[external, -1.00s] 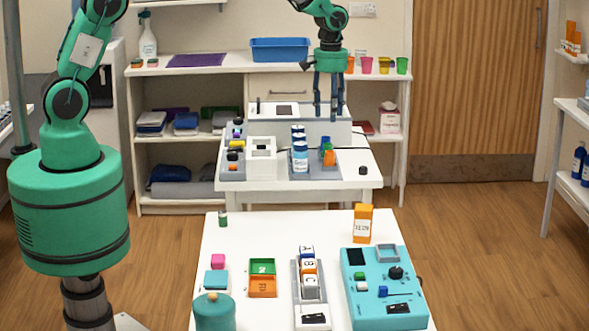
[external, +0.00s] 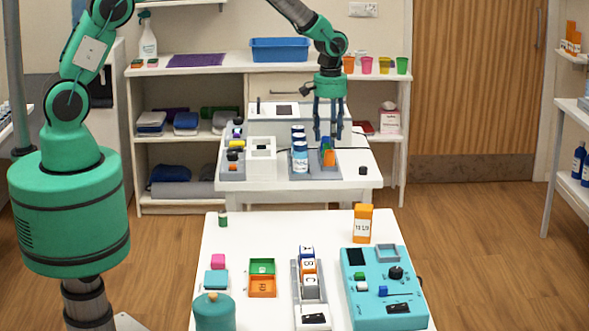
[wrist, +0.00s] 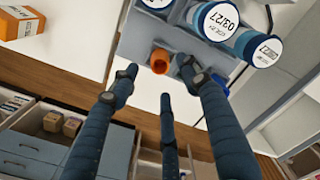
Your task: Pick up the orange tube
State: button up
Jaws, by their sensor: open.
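The orange tube (external: 329,159) stands in the right part of a grey rack on the far white table. In the wrist view its orange round end (wrist: 159,61) shows between the fingertips and the grey rack (wrist: 140,35). My gripper (external: 328,137) points straight down over the right part of this rack, its dark blue fingers apart. The wrist view shows the three fingers (wrist: 160,80) spread around the orange end, with nothing held. Whether any finger touches the tube or the rack cannot be told.
White-and-blue bottles (external: 300,158) stand just left of the fingers, close by. A green and blue item (external: 326,144) is behind the tube. A white box (external: 262,152) sits further left.

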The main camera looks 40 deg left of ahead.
aim_at(330, 152)
jog(key=shift+f, duration=0.45)
jog(key=shift+f, duration=2.6)
jog(key=shift+c, duration=0.2)
jog(key=c, duration=1)
